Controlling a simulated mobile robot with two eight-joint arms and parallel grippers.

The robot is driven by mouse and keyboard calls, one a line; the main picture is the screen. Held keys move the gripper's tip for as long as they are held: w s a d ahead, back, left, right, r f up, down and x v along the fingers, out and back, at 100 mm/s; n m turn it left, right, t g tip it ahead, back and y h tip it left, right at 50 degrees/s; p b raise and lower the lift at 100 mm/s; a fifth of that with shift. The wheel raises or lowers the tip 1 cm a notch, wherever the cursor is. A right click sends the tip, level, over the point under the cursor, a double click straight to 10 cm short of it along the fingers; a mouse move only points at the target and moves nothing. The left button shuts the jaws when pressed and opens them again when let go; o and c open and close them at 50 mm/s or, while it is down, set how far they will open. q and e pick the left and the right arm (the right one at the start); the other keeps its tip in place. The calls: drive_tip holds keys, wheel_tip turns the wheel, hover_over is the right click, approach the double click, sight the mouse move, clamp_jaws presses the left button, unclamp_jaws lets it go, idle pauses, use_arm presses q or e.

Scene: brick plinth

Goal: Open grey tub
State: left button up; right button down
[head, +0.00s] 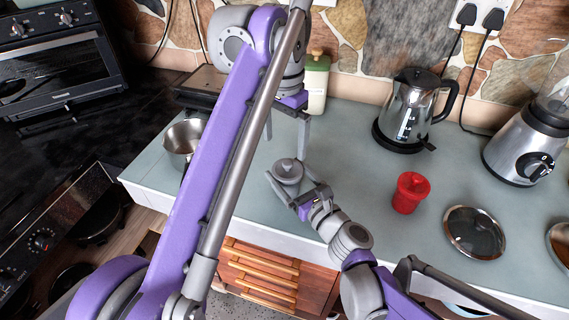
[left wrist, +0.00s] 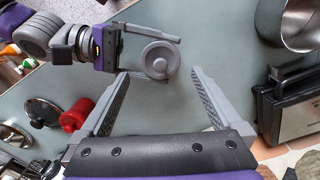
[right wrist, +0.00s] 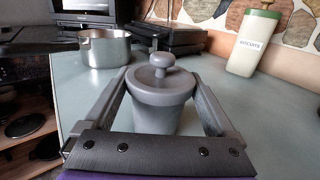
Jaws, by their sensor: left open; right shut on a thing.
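The grey tub (head: 289,180) stands upright on the counter near its front edge. Its round grey lid (right wrist: 160,83) with a knob (right wrist: 162,60) sits on top. My right gripper (head: 287,177) is shut on the tub's body, with one finger on each side, as the right wrist view shows. My left gripper (head: 285,139) is open and empty, pointing down above and behind the tub. In the left wrist view the lid (left wrist: 158,60) lies just beyond the gap between the open fingers, apart from them.
A red lidded tub (head: 410,193) and a glass pot lid (head: 474,232) lie to the right. A kettle (head: 410,105) and a blender (head: 527,145) stand behind. A steel pot (head: 183,140) is to the left, a biscuit canister (head: 317,85) at the back.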

sight(284, 166)
use_arm(q)
wheel_tip(284, 166, down, 8)
drive_tip(key=shift+f, duration=0.25)
drive_tip(key=c, duration=1.2)
drive_tip(key=shift+o, duration=0.2)
drive_tip(key=shift+r, duration=0.95)
clamp_jaws()
drive_tip(key=shift+r, duration=0.15)
drive_tip(key=shift+d, duration=0.1)
